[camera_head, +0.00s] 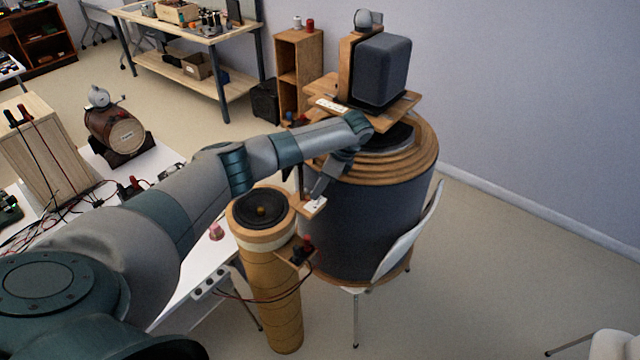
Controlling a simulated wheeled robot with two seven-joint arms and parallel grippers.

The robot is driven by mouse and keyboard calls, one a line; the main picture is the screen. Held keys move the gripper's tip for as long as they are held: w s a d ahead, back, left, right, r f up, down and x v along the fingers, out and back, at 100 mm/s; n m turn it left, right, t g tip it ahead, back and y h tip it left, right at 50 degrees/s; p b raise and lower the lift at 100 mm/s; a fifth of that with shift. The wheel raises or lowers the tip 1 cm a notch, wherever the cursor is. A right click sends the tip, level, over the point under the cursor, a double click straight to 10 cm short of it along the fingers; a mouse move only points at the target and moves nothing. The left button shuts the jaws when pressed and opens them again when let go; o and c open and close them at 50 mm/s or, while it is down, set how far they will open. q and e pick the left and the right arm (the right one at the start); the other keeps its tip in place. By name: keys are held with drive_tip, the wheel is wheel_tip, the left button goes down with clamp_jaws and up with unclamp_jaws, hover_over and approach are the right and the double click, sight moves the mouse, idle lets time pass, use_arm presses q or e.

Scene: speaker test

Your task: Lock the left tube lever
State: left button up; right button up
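A yellow-brown tube (273,315) stands upright with a black round speaker (262,210) in its top. A small wooden bracket with a white plate (315,206) sticks out at its upper right; I cannot make out whether this is the lever. A second wooden piece with red and black terminals (300,252) sits lower on the tube's side. My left gripper (316,194) points down just above the white plate. The fingers are small and dark, so I cannot tell whether they touch it or are open. My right gripper is not in view.
A large dark drum with wooden rings (405,165) stands right behind the tube and carries a dark speaker box (381,71). A white chair (410,240) is against the drum. A white table (190,285) with wires and a small barrel (116,133) is at left.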

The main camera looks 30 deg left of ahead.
use_arm(q)
clamp_jaws()
drive_tip(key=shift+w+n, duration=0.15)
drive_tip(key=shift+n, duration=0.15)
drive_tip(key=shift+w+a+n+g+h+b, duration=0.5)
drive_tip(key=shift+n+b, duration=1.25)
drive_tip(key=shift+b, duration=0.65)
drive_tip(key=shift+w+a+n+g+h+b, duration=0.5)
drive_tip(key=shift+n+b, duration=1.2)
drive_tip(key=shift+b, duration=0.7)
drive_tip(key=shift+w+a+n+g+h+b, duration=0.5)
drive_tip(key=shift+n+b, duration=1.25)
drive_tip(key=shift+b, duration=0.65)
unclamp_jaws()
